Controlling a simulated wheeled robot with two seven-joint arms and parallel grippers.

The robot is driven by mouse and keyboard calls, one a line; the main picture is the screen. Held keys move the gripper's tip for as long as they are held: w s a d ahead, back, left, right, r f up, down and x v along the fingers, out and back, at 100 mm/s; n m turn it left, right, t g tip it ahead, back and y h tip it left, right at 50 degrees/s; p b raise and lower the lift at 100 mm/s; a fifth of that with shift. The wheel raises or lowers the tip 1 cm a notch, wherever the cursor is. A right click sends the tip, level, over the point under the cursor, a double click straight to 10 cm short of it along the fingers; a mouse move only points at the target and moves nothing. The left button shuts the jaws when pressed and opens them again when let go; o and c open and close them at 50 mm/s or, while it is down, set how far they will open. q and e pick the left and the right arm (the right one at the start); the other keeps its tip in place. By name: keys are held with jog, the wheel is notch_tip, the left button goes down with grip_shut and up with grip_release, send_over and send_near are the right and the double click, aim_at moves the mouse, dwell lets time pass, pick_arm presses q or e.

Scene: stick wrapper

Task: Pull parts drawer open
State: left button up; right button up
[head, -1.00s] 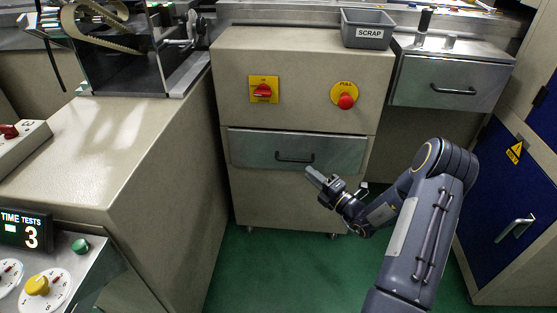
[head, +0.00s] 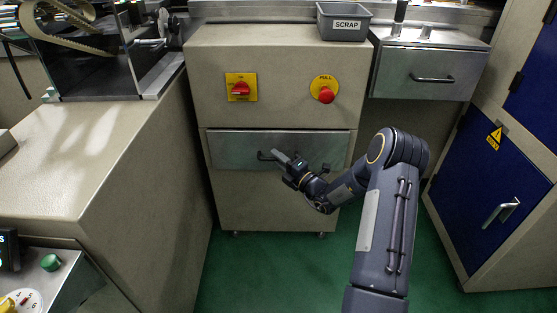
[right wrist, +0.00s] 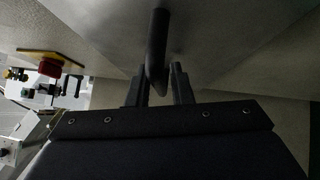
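The metal-fronted drawer (head: 235,150) sits in the beige cabinet below the switches and looks closed. Its dark bar handle (head: 264,155) is partly hidden by my right gripper (head: 283,160), which is at the handle's right part. In the right wrist view the handle (right wrist: 157,45) comes down toward the gap between my two fingers (right wrist: 160,88). The fingers are apart, with the handle's near end between or just beyond them; contact is not clear. The handle looks closer to the left finger. My left gripper is not in view.
A red rotary switch (head: 240,89) and a red pull button (head: 326,95) are above the drawer. A scrap bin (head: 343,22) stands on top. Another drawer (head: 425,75) is at right, beside a blue-doored cabinet (head: 490,180). A beige bench (head: 70,160) flanks the left. Green floor lies in front.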

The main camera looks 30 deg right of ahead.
grip_shut()
jog(key=s+a+p, duration=0.3)
jog(key=s+a, duration=0.1)
jog(key=s, duration=0.3)
jog(key=s+a+p, duration=0.2)
jog(key=s+a, duration=0.2)
jog(key=s, duration=0.3)
jog(key=shift+s+a+p, duration=0.2)
jog(key=shift+a+p, duration=0.15)
jog(key=shift+p, duration=0.05)
grip_release()
